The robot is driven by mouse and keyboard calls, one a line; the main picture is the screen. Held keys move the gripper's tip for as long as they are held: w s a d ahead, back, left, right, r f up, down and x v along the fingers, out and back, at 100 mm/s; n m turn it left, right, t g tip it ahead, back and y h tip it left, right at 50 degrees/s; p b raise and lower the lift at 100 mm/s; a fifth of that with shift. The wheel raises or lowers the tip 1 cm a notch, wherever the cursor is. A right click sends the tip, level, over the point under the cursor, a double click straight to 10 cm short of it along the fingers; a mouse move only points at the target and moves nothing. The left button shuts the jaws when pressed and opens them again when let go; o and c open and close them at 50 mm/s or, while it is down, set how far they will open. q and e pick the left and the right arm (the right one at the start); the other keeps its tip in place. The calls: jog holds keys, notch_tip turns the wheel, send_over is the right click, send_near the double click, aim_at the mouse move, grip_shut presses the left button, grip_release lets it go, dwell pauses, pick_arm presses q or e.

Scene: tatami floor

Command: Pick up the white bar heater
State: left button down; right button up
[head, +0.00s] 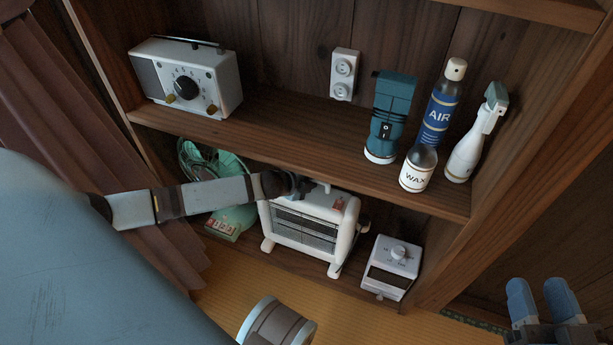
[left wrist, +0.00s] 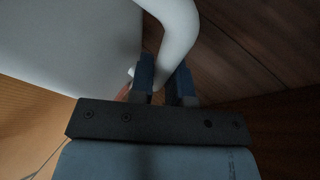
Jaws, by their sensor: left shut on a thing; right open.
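The white bar heater (head: 308,228) stands in the lower part of the wooden shelf, with its dark grille facing forward and white feet below. My left arm reaches in from the left, and its gripper is at the top of the heater, mostly hidden by the wrist in the head view. In the left wrist view, my left gripper (left wrist: 165,80) is shut on the heater's white curved handle (left wrist: 178,30), with a blue finger on either side. The white body (left wrist: 70,40) fills the upper left there. My right gripper (head: 543,300) is open and empty at the lower right.
A green fan (head: 232,217) stands left of the heater, and a small white device with a knob (head: 391,267) stands right of it. The shelf board (head: 290,135) above holds a radio (head: 186,78), a teal device (head: 389,115) and several bottles. Tatami (head: 350,318) lies in front.

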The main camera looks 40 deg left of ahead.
dwell(0.7)
pick_arm(q)
jog(key=shift+w+r, duration=0.1)
jog(key=shift+r, duration=0.15)
